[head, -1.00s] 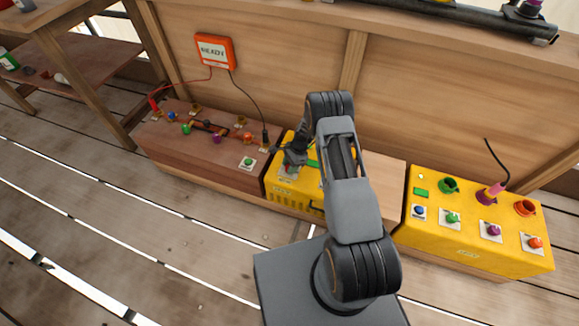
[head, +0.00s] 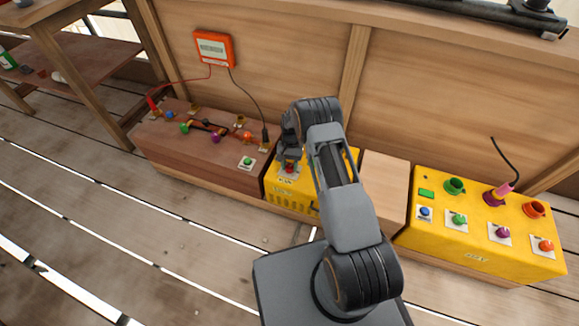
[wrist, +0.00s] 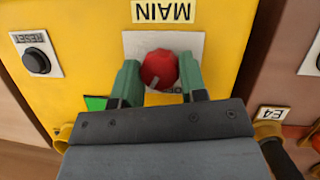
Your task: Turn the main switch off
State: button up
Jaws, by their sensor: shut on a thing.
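The main switch is a red round knob (wrist: 160,70) with a pale mark on its edge, on a white plate beside a "MAIN" label that reads upside down in the wrist view. The plate's lettering is mostly hidden. My gripper (wrist: 162,82) has its two green fingers on either side of the knob and is shut on it. In the head view my gripper (head: 289,163) points down at the left part of the middle yellow box (head: 290,195), with the red knob (head: 289,169) just showing under it.
A black RESET button (wrist: 37,61) lies beside the knob. A brown box (head: 195,160) with coloured knobs and cables stands to the left. Another yellow box (head: 470,240) with several knobs stands to the right. An orange meter (head: 213,49) hangs on the wall.

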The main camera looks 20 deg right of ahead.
jog(key=n+h, duration=0.2)
jog(key=n, duration=0.3)
jog(key=shift+n, duration=0.3)
dwell(0.5)
jog(key=o, duration=0.9)
jog(key=shift+r, duration=0.1)
jog(key=p+v, duration=0.1)
jog(key=v, duration=0.3)
jog(key=p+v, duration=0.1)
jog(key=v, duration=0.4)
jog(key=p+v, duration=0.1)
jog(key=v, duration=0.3)
jog(key=shift+w+a+r, duration=0.2)
jog(key=shift+a+r, duration=0.1)
